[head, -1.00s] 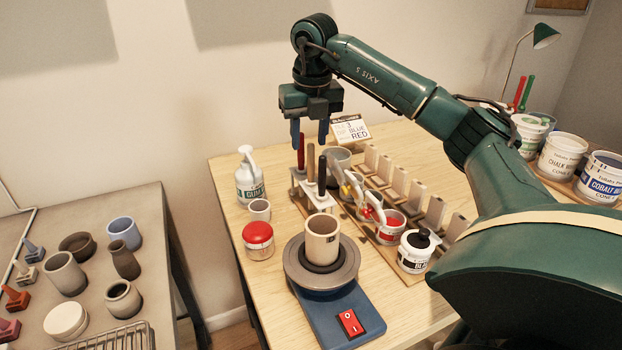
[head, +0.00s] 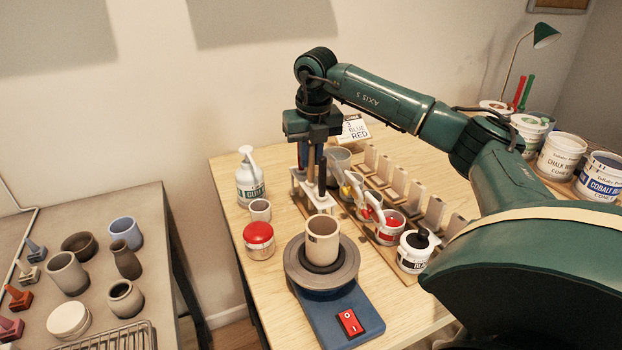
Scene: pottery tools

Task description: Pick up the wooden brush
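The wooden brush (head: 311,165) stands upright in a small white tool stand (head: 319,207), its tan handle between a red-handled tool and a black-handled tool (head: 322,172). My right gripper (head: 312,156) points down over the stand, with its fingers at the height of the handle tops. The fingers overlap the red and black handles in the picture, so I cannot tell whether they touch the wooden brush or are closed on it. The upper end of the brush is hidden by the gripper. My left gripper is out of view.
A pottery wheel (head: 322,262) with a beige cup (head: 322,238) stands in front of the stand. A white bottle (head: 250,180), a small cup (head: 260,210) and a red-lidded jar (head: 259,241) are to the left. Glaze pots (head: 413,251) and upright tiles (head: 416,191) are to the right.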

